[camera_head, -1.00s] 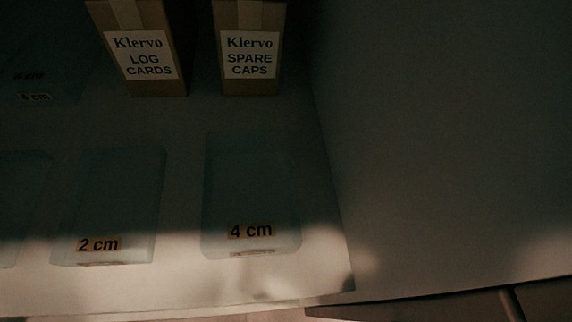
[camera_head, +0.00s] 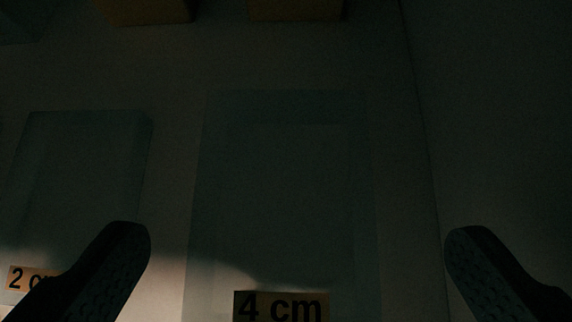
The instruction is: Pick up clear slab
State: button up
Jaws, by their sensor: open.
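A clear slab labelled "4 cm" (camera_head: 285,200) lies on the pale shelf surface in the middle of the view, its label at its near end. A second clear slab labelled "2 cm" (camera_head: 80,175) lies to its left, apart from it. My gripper (camera_head: 298,240) is open, with one dark finger on each side of the 4 cm slab in the picture. The left finger covers part of the 2 cm slab and its label. I see nothing held between the fingers. The light is dim, and the height of the fingers above the slabs is hard to tell.
The lower parts of two cardboard boxes (camera_head: 148,10) and (camera_head: 297,9) stand at the back. Another clear slab (camera_head: 25,20) shows dimly at the far left corner. To the right, past the surface's edge line, is a bare dark area (camera_head: 500,120).

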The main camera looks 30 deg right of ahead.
aim_at(279, 202)
jog(key=shift+a+x, duration=0.15)
jog(key=shift+x, duration=1.3)
jog(key=shift+a+x, duration=0.15)
jog(key=shift+x, duration=1.3)
jog(key=shift+w+f, duration=0.1)
jog(key=shift+c, duration=0.2)
jog(key=c, duration=1.1)
jog(key=shift+c, duration=1.1)
jog(key=shift+a, duration=0.1)
